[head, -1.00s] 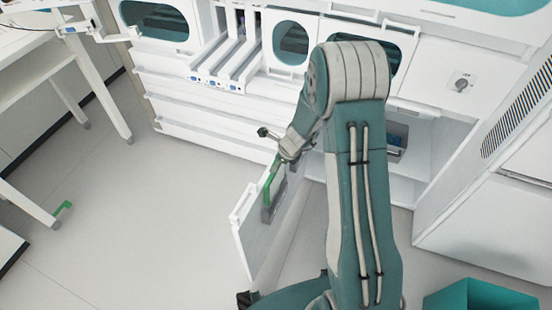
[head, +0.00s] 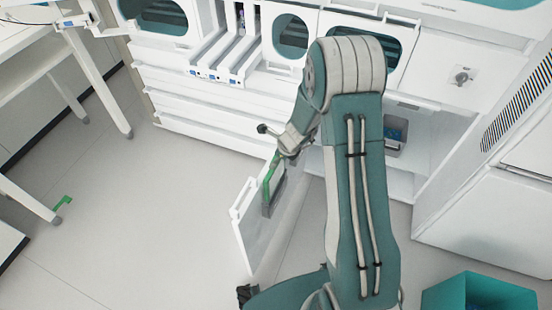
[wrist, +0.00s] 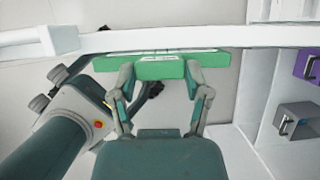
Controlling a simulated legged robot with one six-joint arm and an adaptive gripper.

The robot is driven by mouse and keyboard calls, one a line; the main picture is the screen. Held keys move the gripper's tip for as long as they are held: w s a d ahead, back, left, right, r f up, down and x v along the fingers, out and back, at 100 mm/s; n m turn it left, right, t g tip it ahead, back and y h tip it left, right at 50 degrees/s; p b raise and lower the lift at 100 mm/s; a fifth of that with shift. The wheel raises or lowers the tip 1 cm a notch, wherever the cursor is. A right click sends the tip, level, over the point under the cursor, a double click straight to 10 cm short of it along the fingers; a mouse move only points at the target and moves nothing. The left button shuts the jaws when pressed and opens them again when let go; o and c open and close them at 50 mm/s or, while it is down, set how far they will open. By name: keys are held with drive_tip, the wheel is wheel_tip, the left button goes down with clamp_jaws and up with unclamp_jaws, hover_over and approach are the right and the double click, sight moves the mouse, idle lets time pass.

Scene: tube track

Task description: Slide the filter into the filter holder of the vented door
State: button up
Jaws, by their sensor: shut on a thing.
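The filter (wrist: 160,66) shows as a green bar in the wrist view. My gripper (wrist: 160,78) is shut on it, with one finger towards each end. In the head view the filter (head: 271,172) is a green edge with a grey part below, close against the inner face of the open white door (head: 248,228). My gripper (head: 284,155) is at its top, partly hidden by my arm. In the wrist view the door's white edge (wrist: 200,40) runs just beyond the filter. I cannot tell the filter holder's slot or how far the filter sits in it.
The open cabinet bay (head: 405,165) holds a grey bin (head: 395,140). The wrist view shows a grey box (wrist: 298,120) and a purple box (wrist: 308,62) on the right. A teal bin (head: 478,295) stands at lower right.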

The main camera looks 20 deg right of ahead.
sight(277, 174)
drive_tip(key=shift+f, duration=0.1)
drive_tip(key=shift+f, duration=1.45)
drive_tip(key=shift+f, duration=0.8)
drive_tip(key=shift+f, duration=0.75)
drive_tip(key=shift+f, duration=1.5)
